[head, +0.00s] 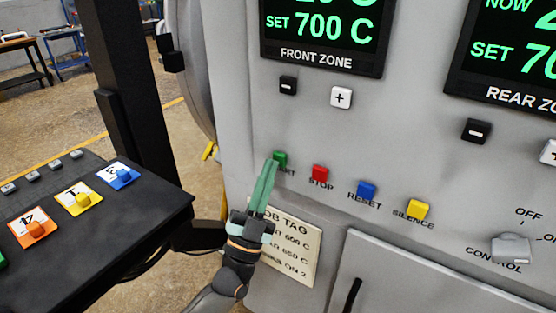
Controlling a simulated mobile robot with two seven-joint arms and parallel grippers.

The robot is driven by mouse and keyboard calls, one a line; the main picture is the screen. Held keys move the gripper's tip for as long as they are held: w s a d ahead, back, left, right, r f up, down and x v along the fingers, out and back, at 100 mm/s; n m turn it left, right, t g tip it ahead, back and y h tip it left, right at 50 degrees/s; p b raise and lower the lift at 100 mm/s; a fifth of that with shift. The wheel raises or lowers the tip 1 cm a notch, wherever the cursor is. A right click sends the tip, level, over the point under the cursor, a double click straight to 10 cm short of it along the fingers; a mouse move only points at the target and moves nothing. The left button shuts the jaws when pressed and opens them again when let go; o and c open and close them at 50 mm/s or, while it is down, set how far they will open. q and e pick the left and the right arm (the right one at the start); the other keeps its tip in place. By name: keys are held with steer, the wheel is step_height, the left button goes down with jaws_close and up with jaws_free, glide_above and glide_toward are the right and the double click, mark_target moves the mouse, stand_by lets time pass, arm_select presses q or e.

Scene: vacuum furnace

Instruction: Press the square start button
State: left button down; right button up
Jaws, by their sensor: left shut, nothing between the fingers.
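The green square start button (281,158) is on the light grey furnace panel, with its START label below it, partly hidden by my gripper. My left gripper (270,163) is shut and empty. Its green fingers point up, and their tips overlap the left edge of the button in the head view. I cannot tell whether the tips touch the button. My right gripper is not in view.
Right of the start button are the red STOP button (320,173), blue RESET button (366,190) and yellow SILENCE button (418,209). A job tag (300,250) lies below. A CONTROL knob (512,248) is at right. A black console (150,205) stands at left.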

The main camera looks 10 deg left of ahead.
arm_select(q)
steer(key=shift+w+d, duration=0.15)
steer(key=shift+w, duration=0.3)
stand_by(0.3)
steer(key=shift+s, duration=0.1)
steer(key=shift+s+a+p, duration=0.3)
steer(key=shift+s+p, duration=0.05)
steer(key=shift+s, duration=0.4)
steer(key=s, duration=0.1)
steer(key=s+a+p, duration=0.1)
steer(key=s, duration=0.1)
steer(key=s+p, duration=0.1)
steer(key=shift+s+a, duration=0.35)
stand_by(0.6)
